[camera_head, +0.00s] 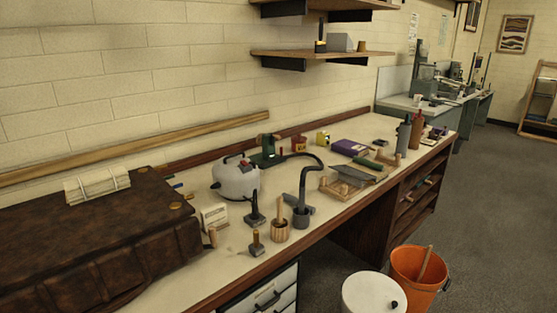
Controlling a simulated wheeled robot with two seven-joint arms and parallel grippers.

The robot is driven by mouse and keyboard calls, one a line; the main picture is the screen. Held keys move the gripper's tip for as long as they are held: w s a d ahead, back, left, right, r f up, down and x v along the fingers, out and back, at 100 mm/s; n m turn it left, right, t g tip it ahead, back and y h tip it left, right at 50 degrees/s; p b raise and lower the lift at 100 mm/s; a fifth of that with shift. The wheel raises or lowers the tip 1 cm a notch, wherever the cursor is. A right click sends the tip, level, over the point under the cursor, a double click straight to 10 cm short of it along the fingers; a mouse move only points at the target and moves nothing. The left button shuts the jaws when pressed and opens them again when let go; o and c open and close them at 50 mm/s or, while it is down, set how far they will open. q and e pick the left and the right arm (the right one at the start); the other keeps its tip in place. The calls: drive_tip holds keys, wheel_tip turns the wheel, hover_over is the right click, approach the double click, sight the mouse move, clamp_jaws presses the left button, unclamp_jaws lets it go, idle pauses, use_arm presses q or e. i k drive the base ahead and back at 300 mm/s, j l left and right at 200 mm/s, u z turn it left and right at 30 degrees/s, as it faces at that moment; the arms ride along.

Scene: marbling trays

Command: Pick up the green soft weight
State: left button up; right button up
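A small dark green elongated thing (367,163) lies among the items on the right half of the long workbench, behind a shallow grey tray (355,175). It may be the green soft weight, but it is too small to be sure. Neither of my grippers shows in the head view, and nothing is seen touching the green things.
The cream workbench (235,262) is crowded. A brown leather case (95,240) fills its left end. A white pot (237,178), a dark curved pipe (303,190) and bottles (415,130) stand on it. An orange bucket (418,275) and white bin (372,294) stand on the floor in front.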

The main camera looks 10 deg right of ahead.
sight(370, 165)
drive_tip(key=i+l+u, duration=0.1)
drive_tip(key=l+u, duration=0.65)
drive_tip(key=i+l+u, duration=0.1)
drive_tip(key=l+u, duration=0.15)
drive_tip(key=u, duration=0.15)
drive_tip(key=l+u, duration=0.35)
drive_tip(key=k+j, duration=0.05)
